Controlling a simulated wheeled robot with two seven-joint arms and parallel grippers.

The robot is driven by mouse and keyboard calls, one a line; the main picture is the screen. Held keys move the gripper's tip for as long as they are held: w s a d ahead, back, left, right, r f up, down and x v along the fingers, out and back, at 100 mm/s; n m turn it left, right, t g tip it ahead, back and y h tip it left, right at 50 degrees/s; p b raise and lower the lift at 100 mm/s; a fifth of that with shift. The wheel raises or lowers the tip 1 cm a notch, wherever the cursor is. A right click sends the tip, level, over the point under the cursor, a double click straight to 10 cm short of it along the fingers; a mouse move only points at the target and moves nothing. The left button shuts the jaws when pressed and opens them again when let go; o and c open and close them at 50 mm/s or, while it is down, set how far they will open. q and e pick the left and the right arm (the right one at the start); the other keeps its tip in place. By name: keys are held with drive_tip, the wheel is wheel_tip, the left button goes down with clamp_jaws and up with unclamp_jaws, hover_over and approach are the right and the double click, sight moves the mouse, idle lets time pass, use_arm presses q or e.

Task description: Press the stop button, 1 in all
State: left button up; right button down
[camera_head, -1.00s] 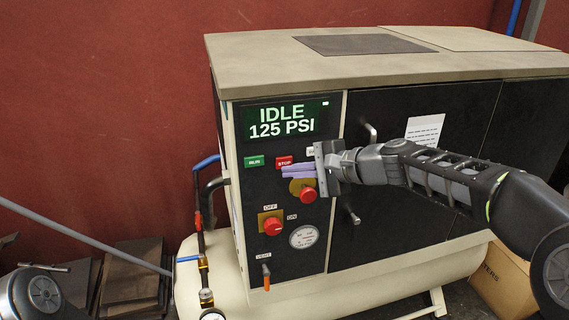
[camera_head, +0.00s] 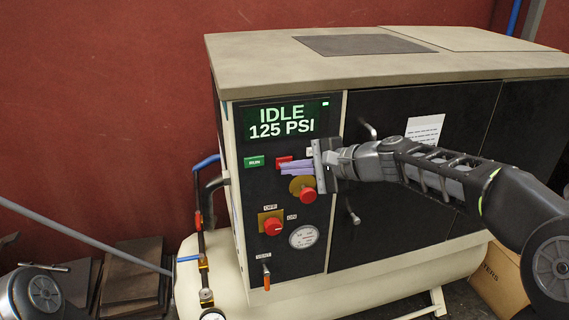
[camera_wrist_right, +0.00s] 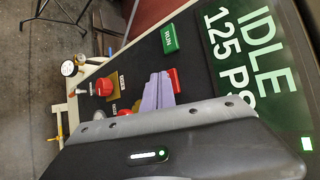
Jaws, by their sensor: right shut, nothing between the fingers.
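The red stop button (camera_head: 284,160) is on the compressor's black control panel, right of the green run button (camera_head: 255,162) and below the display. In the head view its lower part is hidden by my right fingers. My right gripper (camera_head: 283,168) is shut and empty, its purple fingertips pointing left over the panel at the stop button. In the right wrist view the tips of my right gripper (camera_wrist_right: 160,77) are beside the red stop button (camera_wrist_right: 174,80); I cannot tell whether they touch it. My left gripper is out of view.
The display (camera_head: 284,121) reads IDLE 125 PSI. A red mushroom knob on a yellow plate (camera_head: 308,195) sits just below my right fingers. A red rotary switch (camera_head: 273,226), a gauge (camera_head: 304,237) and an orange lever (camera_head: 266,278) are lower. Door handles protrude at right.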

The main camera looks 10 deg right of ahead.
drive_tip(key=shift+w, duration=0.2)
drive_tip(key=shift+s, duration=0.1)
idle(0.5)
drive_tip(key=shift+s+b, duration=0.45)
drive_tip(key=shift+s, duration=0.25)
drive_tip(key=s+b, duration=0.2)
drive_tip(key=s, duration=0.3)
drive_tip(key=shift+d, duration=0.2)
idle(0.5)
